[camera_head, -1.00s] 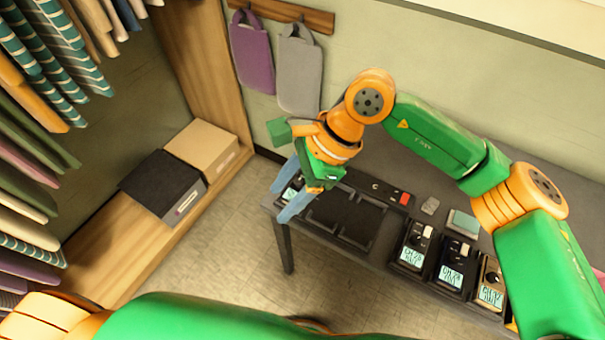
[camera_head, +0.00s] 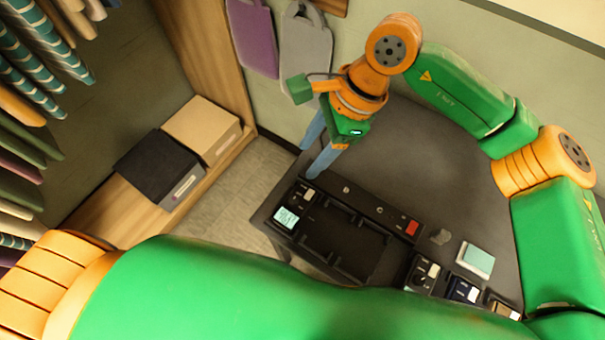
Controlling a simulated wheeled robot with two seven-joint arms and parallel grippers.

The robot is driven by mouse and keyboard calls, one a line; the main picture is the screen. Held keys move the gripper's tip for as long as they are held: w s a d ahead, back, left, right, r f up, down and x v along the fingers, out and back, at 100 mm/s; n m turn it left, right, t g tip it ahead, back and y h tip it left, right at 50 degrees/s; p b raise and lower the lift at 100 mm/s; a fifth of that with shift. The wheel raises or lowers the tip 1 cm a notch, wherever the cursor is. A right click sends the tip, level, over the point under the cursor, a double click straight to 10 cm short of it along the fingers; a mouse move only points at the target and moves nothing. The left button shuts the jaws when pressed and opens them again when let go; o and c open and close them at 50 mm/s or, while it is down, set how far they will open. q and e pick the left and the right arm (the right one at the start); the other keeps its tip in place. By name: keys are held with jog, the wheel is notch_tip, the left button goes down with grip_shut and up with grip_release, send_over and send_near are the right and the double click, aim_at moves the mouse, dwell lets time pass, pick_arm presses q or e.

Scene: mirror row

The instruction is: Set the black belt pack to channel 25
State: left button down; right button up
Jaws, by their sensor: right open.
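A black belt pack (camera_head: 302,203) with a lit screen and a small pale knob sits at the left end of a black tray-like unit (camera_head: 345,240) on the dark table. Its screen text is too small to read. Another black-looking pack (camera_head: 421,273) stands to the right of the unit, partly hidden by my left arm; I cannot tell which of the two is the task's. My right gripper (camera_head: 314,158) has its blue fingers apart and empty, above the table's back left edge, beyond the first pack. My left gripper is out of view.
A dark blue pack (camera_head: 463,290) and a brownish one (camera_head: 502,309) are partly covered by my left arm. The table's back middle (camera_head: 420,150) is clear. Bags hang on the wall.

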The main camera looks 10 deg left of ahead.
notch_tip(320, 180, down, 2)
jog(key=f+b, duration=0.1)
jog(key=b, duration=0.6)
send_near(294, 200)
jog(key=shift+s+a+f+b, duration=0.1)
jog(key=shift+a+f+b, duration=0.15)
jog(key=shift+f+b, duration=0.55)
jog(key=p+x, duration=0.1)
jog(key=x, duration=0.4)
jog(key=shift+s+a+f+p, duration=0.15)
jog(key=shift+s+a+p, duration=0.05)
jog(key=shift+p, duration=0.2)
jog(key=shift+a+f, duration=0.15)
jog(key=shift+f, duration=0.25)
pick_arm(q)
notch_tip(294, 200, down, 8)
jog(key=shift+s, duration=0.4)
pick_arm(e)
grip_shut()
